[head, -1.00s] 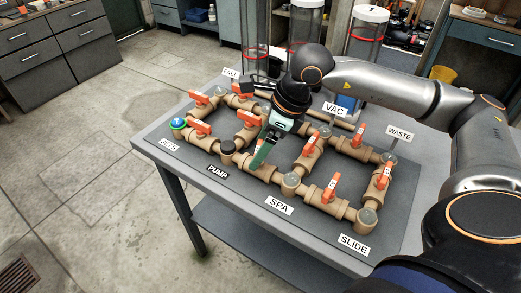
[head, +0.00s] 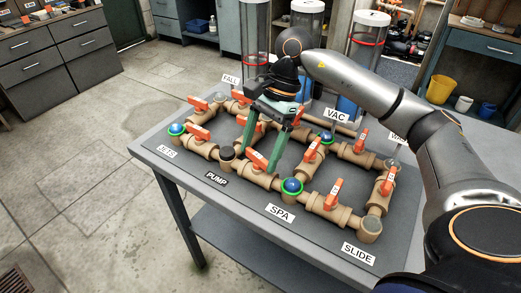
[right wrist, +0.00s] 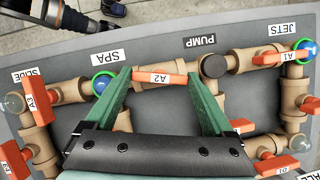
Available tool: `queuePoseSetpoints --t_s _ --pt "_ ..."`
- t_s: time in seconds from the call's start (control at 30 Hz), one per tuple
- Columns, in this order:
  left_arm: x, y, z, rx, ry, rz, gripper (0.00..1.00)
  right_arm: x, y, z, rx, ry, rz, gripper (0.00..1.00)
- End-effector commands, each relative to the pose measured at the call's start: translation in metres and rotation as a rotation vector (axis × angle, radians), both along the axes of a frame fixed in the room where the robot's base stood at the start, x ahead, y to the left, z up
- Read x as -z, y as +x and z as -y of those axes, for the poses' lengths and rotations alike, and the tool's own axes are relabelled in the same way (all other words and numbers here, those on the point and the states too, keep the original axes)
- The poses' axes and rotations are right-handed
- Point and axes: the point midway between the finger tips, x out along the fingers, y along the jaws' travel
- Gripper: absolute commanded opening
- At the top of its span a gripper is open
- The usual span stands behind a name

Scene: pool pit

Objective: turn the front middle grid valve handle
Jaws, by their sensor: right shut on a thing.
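The front middle valve handle (head: 256,159) is orange and sits on the front pipe run between the PUMP and SPA labels. In the right wrist view this handle, marked A2 (right wrist: 158,77), lies roughly along its pipe. My right gripper (head: 259,163) reaches down over it from behind. Its two green fingers stand at the two ends of the handle, shut on it, as the right wrist view also shows for the gripper (right wrist: 158,84). The blue globe at SPA (head: 292,186) has a green ring. My left gripper is not in view.
The tan pipe grid lies on a grey table (head: 300,238) with other orange handles close by, such as one to the right (head: 333,193). Blue globes show at JETS (head: 176,128) and near VAC (head: 327,137). Clear cylinders (head: 306,30) stand behind the table.

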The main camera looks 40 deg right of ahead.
Motion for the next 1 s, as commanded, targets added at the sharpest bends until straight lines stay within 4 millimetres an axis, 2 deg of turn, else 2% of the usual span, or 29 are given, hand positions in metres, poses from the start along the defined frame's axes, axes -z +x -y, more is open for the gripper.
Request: queuePoseSetpoints --t_s 0.43,1.0 --pt "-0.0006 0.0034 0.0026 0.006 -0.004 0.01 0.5 -0.0017 0.0024 -0.001 -0.239 0.002 0.007 0.32" --pt "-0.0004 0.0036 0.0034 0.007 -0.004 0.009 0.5 -0.0019 0.0025 -0.0007 -0.279 0.0 0.008 0.32"
